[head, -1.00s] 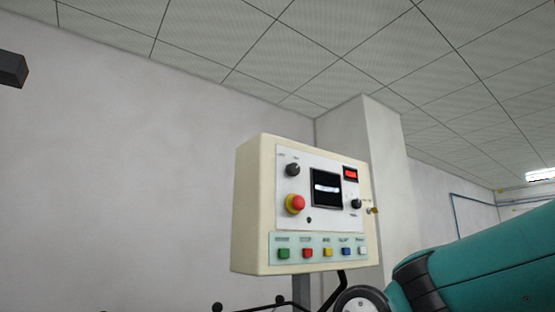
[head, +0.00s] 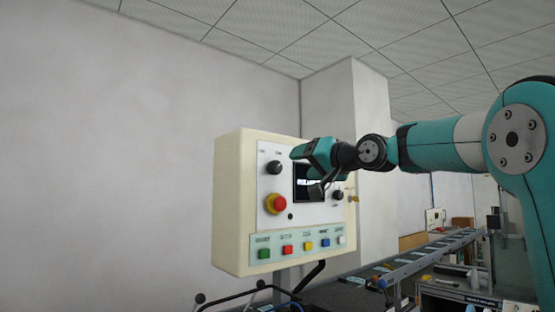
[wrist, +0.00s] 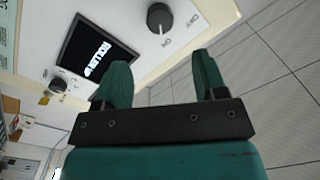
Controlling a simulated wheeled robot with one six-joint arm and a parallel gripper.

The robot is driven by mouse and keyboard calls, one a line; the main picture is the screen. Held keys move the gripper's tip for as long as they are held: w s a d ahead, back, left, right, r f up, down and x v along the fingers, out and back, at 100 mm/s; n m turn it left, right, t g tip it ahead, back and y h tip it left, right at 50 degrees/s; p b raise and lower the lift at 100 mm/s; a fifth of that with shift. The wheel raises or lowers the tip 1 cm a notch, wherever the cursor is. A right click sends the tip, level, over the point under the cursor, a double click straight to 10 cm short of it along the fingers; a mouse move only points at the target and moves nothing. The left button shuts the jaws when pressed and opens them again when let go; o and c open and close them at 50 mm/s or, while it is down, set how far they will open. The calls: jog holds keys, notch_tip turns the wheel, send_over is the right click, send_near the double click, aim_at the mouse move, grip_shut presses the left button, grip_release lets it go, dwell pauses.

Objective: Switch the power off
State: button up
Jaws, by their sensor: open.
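The cream control box (head: 229,200) stands at the centre of the head view, with a white front panel. A black rotary knob (head: 275,167) with small labels on both sides sits at its upper left; it shows at the top of the wrist view (wrist: 159,18). A second black knob (head: 338,195) sits right of the dark screen (head: 303,183), and appears at the left of the wrist view (wrist: 57,86). My teal gripper (head: 303,153) is in front of the panel's upper part, right of the first knob. Its fingers (wrist: 160,68) are apart and empty, touching no knob.
A red emergency button (head: 280,203) on a yellow base is below the first knob. Several coloured buttons (head: 287,249) line the panel's bottom. A brass key (head: 352,198) projects on the right. A conveyor (head: 430,253) runs behind at lower right. The left wall is clear.

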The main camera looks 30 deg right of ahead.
aim_at(278, 167)
jog(key=p+x, duration=0.4)
jog(key=x, duration=0.6)
jog(key=shift+s+r+p, duration=0.1)
jog(key=shift+r+p, duration=0.05)
jog(key=shift+p, duration=0.25)
jog(key=shift+w+a, duration=0.1)
jog(key=shift+w, duration=0.3)
jog(key=c, duration=0.9)
